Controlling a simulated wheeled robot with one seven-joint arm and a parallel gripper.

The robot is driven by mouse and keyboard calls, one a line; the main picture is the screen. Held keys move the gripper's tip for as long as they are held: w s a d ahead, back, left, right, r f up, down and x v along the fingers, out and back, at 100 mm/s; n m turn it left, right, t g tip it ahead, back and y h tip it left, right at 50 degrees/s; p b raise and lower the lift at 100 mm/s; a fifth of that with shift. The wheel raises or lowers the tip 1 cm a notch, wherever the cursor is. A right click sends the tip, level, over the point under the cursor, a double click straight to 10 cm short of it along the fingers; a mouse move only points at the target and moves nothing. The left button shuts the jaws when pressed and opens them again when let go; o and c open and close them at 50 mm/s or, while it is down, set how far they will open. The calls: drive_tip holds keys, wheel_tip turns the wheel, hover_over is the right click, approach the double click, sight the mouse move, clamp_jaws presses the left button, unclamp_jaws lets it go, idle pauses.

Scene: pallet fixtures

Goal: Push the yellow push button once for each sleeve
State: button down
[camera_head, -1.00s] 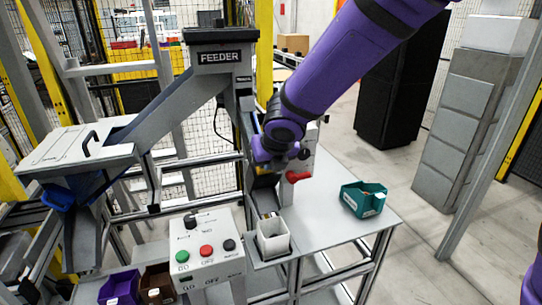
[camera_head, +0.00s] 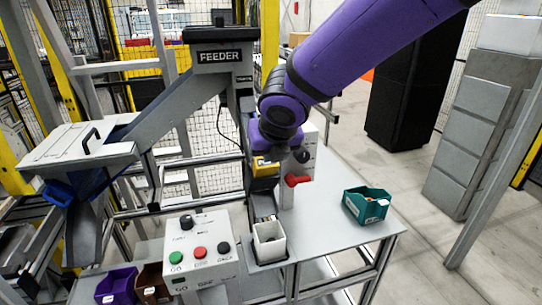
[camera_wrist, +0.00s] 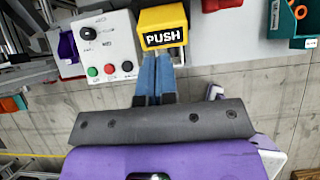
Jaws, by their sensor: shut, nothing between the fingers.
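The yellow push button (camera_wrist: 163,27), marked PUSH, is at the top middle of the wrist view. It also shows as a yellow block on the feeder column (camera_head: 263,167) in the head view. My gripper (camera_wrist: 163,58) has its blue fingers closed together and empty, with the tips at the lower edge of the button in the picture. I cannot tell whether they touch it. In the head view my gripper is largely hidden behind my purple wrist. A white cup (camera_head: 269,242) stands below the feeder outlet; I cannot make out sleeves in it.
A teal bin (camera_head: 367,205) with small parts, one an orange ring (camera_wrist: 300,12), stands on the grey table (camera_head: 325,225). A red knob (camera_head: 297,180) is right of the button.

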drive_tip(key=v, duration=0.7)
drive_tip(key=shift+s+r, duration=0.15)
drive_tip(key=shift+r, duration=0.1)
drive_tip(key=shift+d, duration=0.15)
